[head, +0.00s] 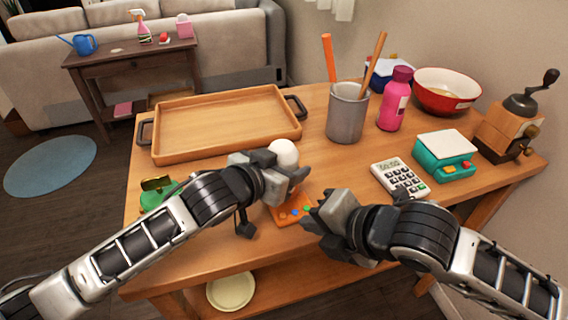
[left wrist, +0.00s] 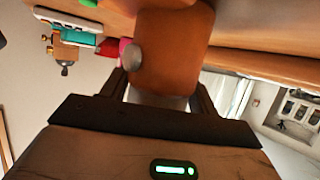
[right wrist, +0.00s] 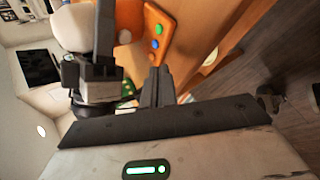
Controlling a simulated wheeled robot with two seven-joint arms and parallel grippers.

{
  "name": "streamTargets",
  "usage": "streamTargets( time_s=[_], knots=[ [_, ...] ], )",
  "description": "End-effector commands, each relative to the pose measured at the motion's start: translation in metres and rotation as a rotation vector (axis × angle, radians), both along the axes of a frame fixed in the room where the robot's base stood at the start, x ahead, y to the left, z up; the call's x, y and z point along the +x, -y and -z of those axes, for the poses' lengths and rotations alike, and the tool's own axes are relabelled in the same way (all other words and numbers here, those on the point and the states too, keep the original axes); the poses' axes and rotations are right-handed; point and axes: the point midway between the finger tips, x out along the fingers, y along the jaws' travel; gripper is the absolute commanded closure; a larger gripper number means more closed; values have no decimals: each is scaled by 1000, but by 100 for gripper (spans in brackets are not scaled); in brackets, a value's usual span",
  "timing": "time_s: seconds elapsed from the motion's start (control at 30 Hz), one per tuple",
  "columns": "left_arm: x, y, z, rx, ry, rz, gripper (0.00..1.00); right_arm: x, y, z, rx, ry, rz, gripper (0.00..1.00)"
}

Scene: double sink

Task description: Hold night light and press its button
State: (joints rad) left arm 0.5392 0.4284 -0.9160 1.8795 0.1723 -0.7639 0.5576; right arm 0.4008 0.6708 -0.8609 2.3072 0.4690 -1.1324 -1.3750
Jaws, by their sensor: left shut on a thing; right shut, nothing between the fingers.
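The night light has a white round dome (head: 284,152), which shows above my left gripper (head: 290,178) in the head view. Its orange-brown body fills the top middle of the left wrist view (left wrist: 175,50), with a round grey button (left wrist: 131,57) on it. The left gripper is shut on the night light, and hides most of its body from the head. In the right wrist view the orange body (right wrist: 128,18) is at the top, with a pale round spot, perhaps the button. My right gripper (head: 314,213) is shut and empty, to the right of the night light and apart from it.
An orange panel with coloured buttons (head: 288,212) lies on the table between the grippers. A calculator (head: 400,178), teal scale (head: 444,160) and grinder (head: 508,125) stand right. A grey cup (head: 346,115), pink bottle (head: 394,100) and wooden tray (head: 220,122) stand behind.

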Motion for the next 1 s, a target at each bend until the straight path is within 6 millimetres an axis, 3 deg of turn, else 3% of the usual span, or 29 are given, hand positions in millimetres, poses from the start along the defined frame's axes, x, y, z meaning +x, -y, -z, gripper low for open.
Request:
streamTargets(
  time_s=[0.2, 0.4, 1.0],
  knots=[
    [0, 0, 1, 2, -2, 0, 65, 28, -11, 0, 2, 1, -1, 100],
    [0, 0, 1, 2, -2, 0, 65, 42, -17, 0, 2, 1, -2, 100],
    [0, 0, 1, 2, -2, 0, 65, 45, -18, 0, 2, -1, -2, 100]
  ],
)
